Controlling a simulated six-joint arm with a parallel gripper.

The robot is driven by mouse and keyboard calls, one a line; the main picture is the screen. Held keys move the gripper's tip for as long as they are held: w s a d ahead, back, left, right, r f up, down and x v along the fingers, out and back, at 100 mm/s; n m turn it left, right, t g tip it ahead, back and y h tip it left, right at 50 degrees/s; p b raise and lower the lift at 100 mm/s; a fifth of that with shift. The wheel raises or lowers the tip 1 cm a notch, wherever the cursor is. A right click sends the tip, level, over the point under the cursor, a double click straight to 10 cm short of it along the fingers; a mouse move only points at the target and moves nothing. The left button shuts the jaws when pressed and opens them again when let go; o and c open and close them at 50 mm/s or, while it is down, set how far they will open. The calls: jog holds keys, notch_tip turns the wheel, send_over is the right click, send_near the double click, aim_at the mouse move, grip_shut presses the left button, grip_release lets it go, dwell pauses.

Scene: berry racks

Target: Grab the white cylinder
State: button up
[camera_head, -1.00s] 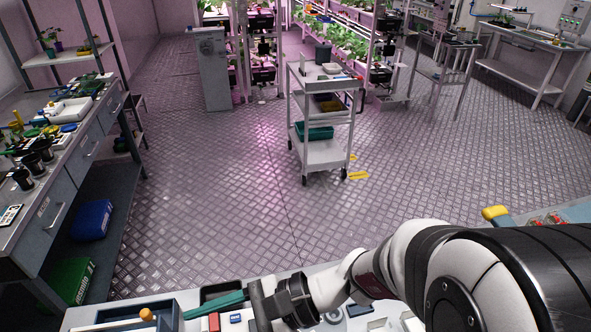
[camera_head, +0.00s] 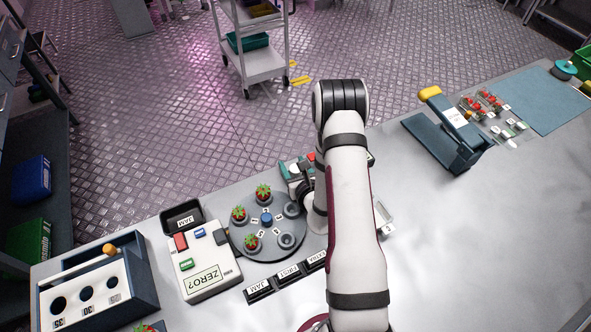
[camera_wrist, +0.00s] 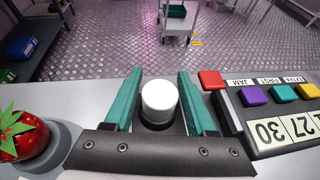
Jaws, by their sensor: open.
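The white cylinder (camera_wrist: 159,100) stands upright in the wrist view, seated in a dark round base. My gripper (camera_wrist: 159,78) is open, with one teal finger on each side of the cylinder. I see no finger closed on it; dark gaps show on both sides. In the head view my arm covers the cylinder, and only a bit of my gripper shows beside the round turntable.
The round grey turntable (camera_head: 262,252) with several strawberries is left of my arm. A control box with a red button (camera_wrist: 210,80) is close to my right finger. A blue press (camera_head: 440,138) stands right.

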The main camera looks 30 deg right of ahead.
jog(key=shift+w, duration=0.2)
grip_shut()
